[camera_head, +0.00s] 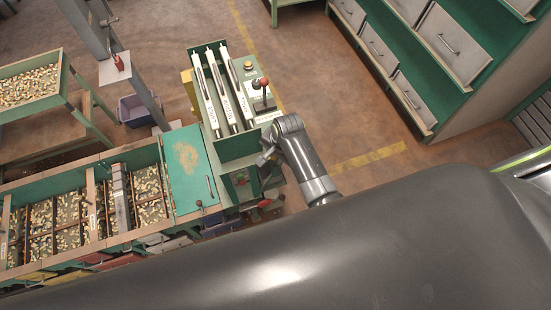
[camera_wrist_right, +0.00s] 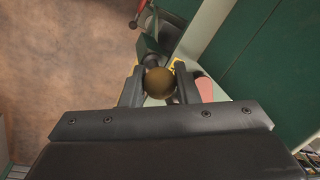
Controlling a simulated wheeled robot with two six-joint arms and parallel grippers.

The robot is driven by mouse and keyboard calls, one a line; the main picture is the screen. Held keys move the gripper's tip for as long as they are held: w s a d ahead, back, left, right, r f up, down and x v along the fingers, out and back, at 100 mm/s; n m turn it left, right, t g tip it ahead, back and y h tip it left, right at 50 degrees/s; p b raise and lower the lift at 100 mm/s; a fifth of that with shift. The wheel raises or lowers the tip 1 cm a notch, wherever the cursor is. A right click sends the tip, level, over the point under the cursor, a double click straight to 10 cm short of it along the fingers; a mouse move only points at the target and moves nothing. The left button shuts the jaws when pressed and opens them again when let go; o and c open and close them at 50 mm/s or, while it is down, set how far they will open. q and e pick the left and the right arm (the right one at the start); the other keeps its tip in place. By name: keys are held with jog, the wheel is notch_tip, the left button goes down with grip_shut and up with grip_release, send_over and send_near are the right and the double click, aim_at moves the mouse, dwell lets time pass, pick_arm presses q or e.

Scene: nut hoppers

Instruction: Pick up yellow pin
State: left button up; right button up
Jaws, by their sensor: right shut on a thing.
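My right gripper (camera_head: 268,160) is beside the green stand, just below the panel with the white tubes. In the right wrist view my right gripper (camera_wrist_right: 159,88) is shut on a round, dark yellow-brown knob, which looks like the head of the yellow pin (camera_wrist_right: 159,80). The rest of the pin is hidden behind the knob and fingers. In the head view I cannot make out the pin at the fingertips. My left gripper does not show.
The green stand holds a tray (camera_head: 237,146) with several white labelled tubes (camera_head: 226,90) and a red-knobbed lever (camera_head: 263,84). Hoppers full of nuts (camera_head: 70,213) stand at the left, drawers (camera_head: 447,44) at the upper right. Floor (camera_head: 330,110) right of the stand is clear.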

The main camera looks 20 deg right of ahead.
jog(key=shift+r, duration=0.15)
jog(key=shift+c, duration=0.4)
notch_tip(320, 180, up, 9)
jog(key=shift+b, duration=0.95)
jog(key=shift+r, duration=0.4)
